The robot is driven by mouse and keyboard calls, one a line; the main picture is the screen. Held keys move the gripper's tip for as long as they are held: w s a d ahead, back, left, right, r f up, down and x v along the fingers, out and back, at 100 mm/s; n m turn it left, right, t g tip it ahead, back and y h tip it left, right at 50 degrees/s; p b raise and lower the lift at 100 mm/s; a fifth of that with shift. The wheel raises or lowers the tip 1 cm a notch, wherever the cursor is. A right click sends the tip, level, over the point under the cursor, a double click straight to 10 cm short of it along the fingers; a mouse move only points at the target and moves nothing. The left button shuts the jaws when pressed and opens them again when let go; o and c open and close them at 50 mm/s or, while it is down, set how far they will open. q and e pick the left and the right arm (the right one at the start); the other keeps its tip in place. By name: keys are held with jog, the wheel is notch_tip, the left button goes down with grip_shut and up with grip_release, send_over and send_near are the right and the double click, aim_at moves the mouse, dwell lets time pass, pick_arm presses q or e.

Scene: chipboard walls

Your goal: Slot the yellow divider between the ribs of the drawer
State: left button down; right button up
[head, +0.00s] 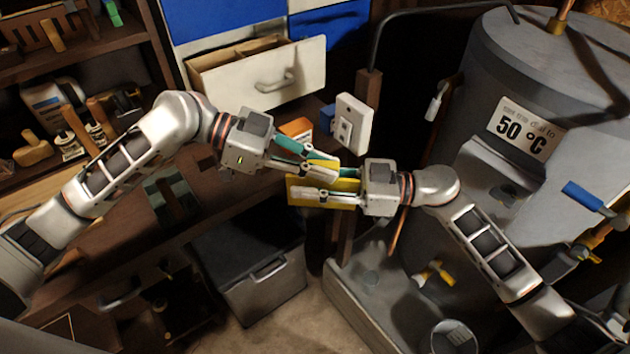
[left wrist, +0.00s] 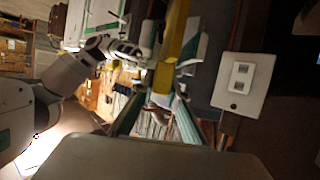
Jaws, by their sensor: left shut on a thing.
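The yellow divider (head: 345,187) is held in mid-air in front of the drawer; it shows as a yellow strip in the left wrist view (left wrist: 176,30). My left gripper (head: 325,164) is shut on one edge of it. My right gripper (head: 306,182) comes from the right with its fingers spread, one on the near side of the divider; contact is unclear. The fingers partly hide the divider. The drawer (head: 285,85) with a cream front is pulled open at the upper middle. Wooden partitions show inside it; individual ribs are too small to tell.
A grey water tank (head: 490,100) stands at right. A dark grey chest (head: 255,270) is below. Shelves with tools are at left.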

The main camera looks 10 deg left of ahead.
grip_shut()
pick_arm(q)
jog(key=c, duration=1.9)
grip_release()
jog(key=shift+a, duration=0.1)
